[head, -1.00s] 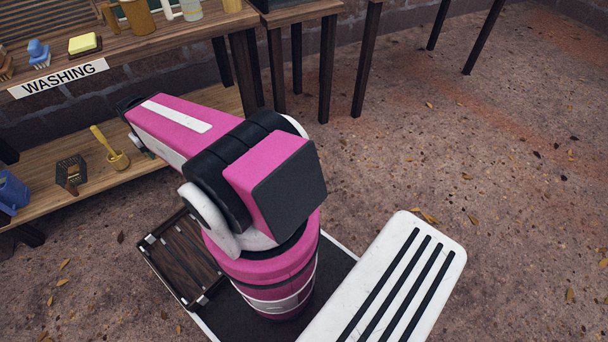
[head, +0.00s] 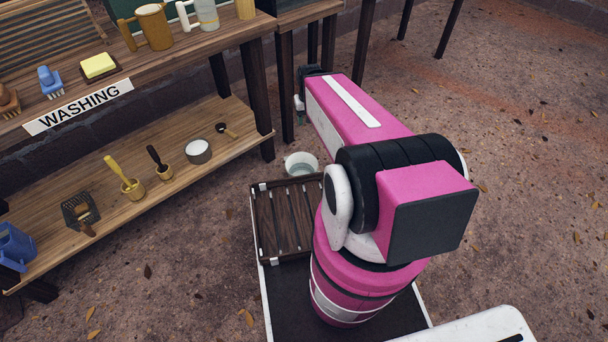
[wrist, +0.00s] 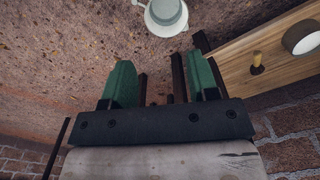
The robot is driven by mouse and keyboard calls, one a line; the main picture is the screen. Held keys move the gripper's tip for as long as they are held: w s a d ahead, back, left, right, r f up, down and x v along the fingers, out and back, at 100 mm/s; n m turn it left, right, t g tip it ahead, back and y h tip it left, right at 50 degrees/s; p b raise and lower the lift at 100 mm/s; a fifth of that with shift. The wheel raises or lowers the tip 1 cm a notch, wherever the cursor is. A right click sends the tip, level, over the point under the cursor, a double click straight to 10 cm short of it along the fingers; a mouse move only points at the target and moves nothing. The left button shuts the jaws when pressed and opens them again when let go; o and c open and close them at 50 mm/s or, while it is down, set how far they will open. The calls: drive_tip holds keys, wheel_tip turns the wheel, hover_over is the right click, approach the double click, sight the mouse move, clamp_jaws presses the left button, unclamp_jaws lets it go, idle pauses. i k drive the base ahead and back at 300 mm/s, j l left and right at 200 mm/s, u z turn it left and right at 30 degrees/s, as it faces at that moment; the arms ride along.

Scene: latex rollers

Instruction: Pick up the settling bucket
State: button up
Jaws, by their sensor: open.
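A pale white-grey bucket (head: 301,164), likely the settling bucket, stands on the ground beside the right end of the washing bench, partly hidden by my arm and a slatted wooden crate. It also shows at the top edge of the wrist view (wrist: 165,14), cut off by the frame, with a handle-like loop at its side. My gripper (wrist: 161,82) is open and empty, its two green fingers apart. The bucket lies beyond the fingertips, not between them. In the head view only a bit of the gripper (head: 299,108) shows past my arm, above and behind the bucket.
The wooden washing bench (head: 190,48) holds mugs, brushes and a yellow sponge (head: 98,66). Its lower shelf (head: 110,215) holds a round container (head: 198,151), small pots and a blue jug (head: 14,246). The slatted crate (head: 285,215) sits on my base. Ground to the right is open.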

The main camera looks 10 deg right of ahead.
sight(299, 162)
drive_tip(key=u, duration=3.15)
drive_tip(key=z, duration=3.2)
drive_tip(key=k+j+z, duration=0.1)
drive_tip(key=j+z, duration=0.15)
drive_tip(key=k+j+z, duration=0.15)
drive_tip(key=j+z, duration=0.15)
drive_tip(key=k+j+z, duration=0.25)
drive_tip(key=i+j, duration=0.1)
